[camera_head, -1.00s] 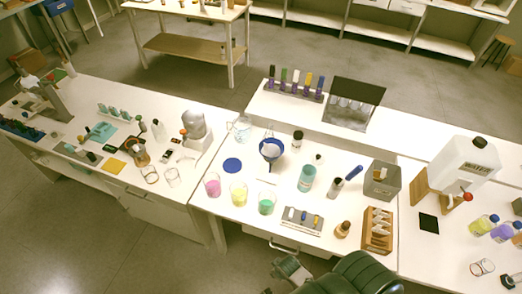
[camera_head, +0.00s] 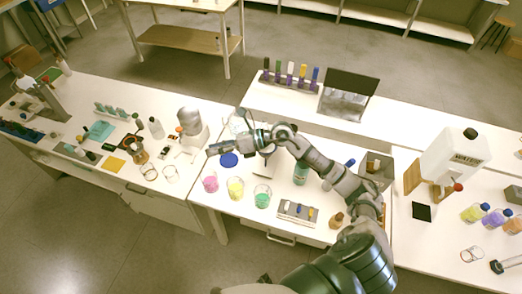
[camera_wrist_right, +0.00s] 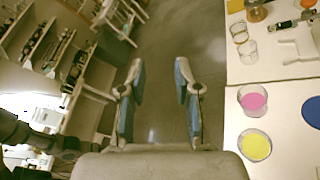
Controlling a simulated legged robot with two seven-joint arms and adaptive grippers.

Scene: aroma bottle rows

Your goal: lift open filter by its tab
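The filter and its blue funnel are hidden behind my right forearm in the head view. They are also outside the right wrist view. My right gripper (camera_head: 216,149) reaches left over the middle bench, near the blue disc (camera_head: 229,160). In the right wrist view, its two fingers (camera_wrist_right: 160,74) stand apart with only floor between them, so it is open and empty. My left gripper is not in view.
Pink (camera_head: 210,184), yellow (camera_head: 235,188) and green (camera_head: 262,196) beakers stand along the front of the bench. A glass beaker (camera_head: 238,124) is behind my right wrist. A rack of coloured tubes (camera_head: 290,74) stands farther back. The floor between benches is clear.

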